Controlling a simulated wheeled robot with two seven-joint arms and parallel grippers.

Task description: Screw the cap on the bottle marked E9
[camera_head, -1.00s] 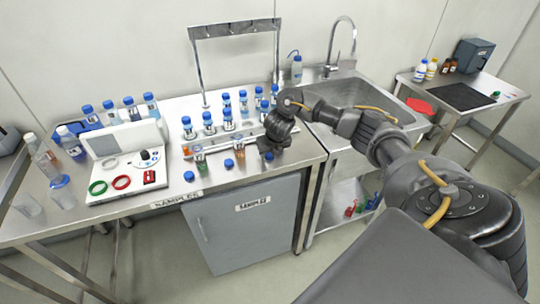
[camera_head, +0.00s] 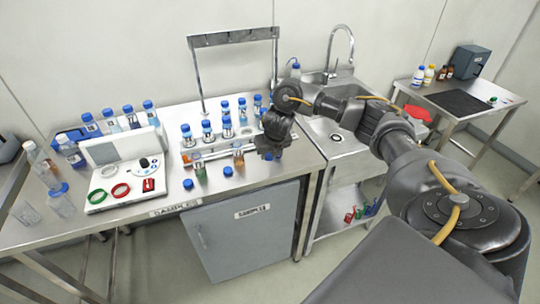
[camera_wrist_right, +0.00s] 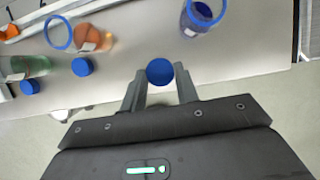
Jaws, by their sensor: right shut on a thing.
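My right gripper (camera_wrist_right: 159,90) is shut on a blue cap (camera_wrist_right: 159,71), which shows between its fingertips in the right wrist view. Uncapped bottles stand near the bench's front edge: one with purple contents (camera_wrist_right: 202,14), one with orange contents (camera_wrist_right: 92,38) and one with green contents (camera_wrist_right: 30,65). In the head view the orange one (camera_head: 238,160) and green one (camera_head: 200,171) are left of the right gripper (camera_head: 270,150). The gripper and arm hide the purple one there. I cannot read any bottle's mark, so I cannot tell which is E9. My left gripper is not in view.
Two loose blue caps (camera_head: 188,184) (camera_head: 228,171) lie at the bench front. Several capped bottles (camera_head: 207,130) stand behind. A white tray with coloured rings (camera_head: 124,186) is at left, a sink (camera_head: 345,130) at right. The strip before the caps is clear.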

